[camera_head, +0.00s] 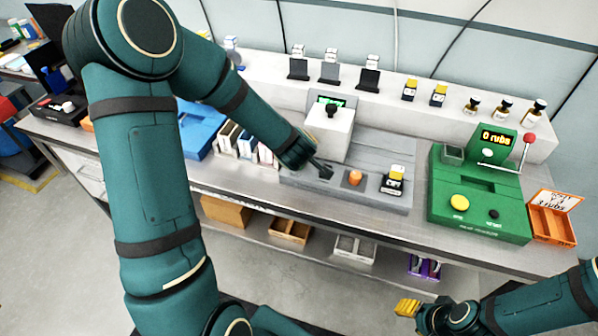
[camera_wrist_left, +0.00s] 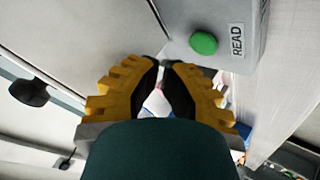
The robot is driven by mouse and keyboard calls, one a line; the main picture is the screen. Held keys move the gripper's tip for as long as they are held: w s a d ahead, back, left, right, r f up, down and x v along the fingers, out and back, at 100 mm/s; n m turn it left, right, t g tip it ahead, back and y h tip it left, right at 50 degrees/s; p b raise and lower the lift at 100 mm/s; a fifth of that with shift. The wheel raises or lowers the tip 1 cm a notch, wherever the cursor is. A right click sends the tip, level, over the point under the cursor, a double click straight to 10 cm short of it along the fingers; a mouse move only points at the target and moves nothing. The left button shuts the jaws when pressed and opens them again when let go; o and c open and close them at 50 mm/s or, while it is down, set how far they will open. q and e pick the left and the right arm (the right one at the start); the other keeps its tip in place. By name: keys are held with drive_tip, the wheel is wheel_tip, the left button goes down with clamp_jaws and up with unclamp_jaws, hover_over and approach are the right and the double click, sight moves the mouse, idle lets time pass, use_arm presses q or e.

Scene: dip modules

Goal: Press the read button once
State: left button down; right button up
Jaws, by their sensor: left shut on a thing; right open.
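The read button (camera_wrist_left: 204,43) is a green dome on a grey block, beside a label (camera_wrist_left: 237,40) that says READ, in the left wrist view. My left gripper (camera_wrist_left: 165,66) has its yellow fingers drawn together, with the dark tips close to each other. I cannot make out any object between them. The tips appear apart from the button, to its lower left. In the head view my left gripper (camera_head: 322,170) is over the left end of the grey tester base (camera_head: 372,200), and the button is hidden there. My right gripper (camera_head: 408,307) is open, low at the right, away from the table.
A green machine (camera_head: 480,218) with a red-knobbed lever stands at right. White cartons (camera_head: 240,145) stand left of my left gripper.

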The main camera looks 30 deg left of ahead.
use_arm(q)
drive_tip(key=shift+f, duration=0.5)
idle(1.1)
drive_tip(key=shift+f+b, duration=0.45)
drive_tip(key=shift+b, duration=0.1)
drive_tip(key=shift+f+b, duration=0.3)
drive_tip(key=shift+f, duration=0.05)
idle(0.4)
drive_tip(key=shift+r, duration=0.15)
drive_tip(key=shift+r+p, duration=0.7)
drive_tip(key=shift+p, duration=0.05)
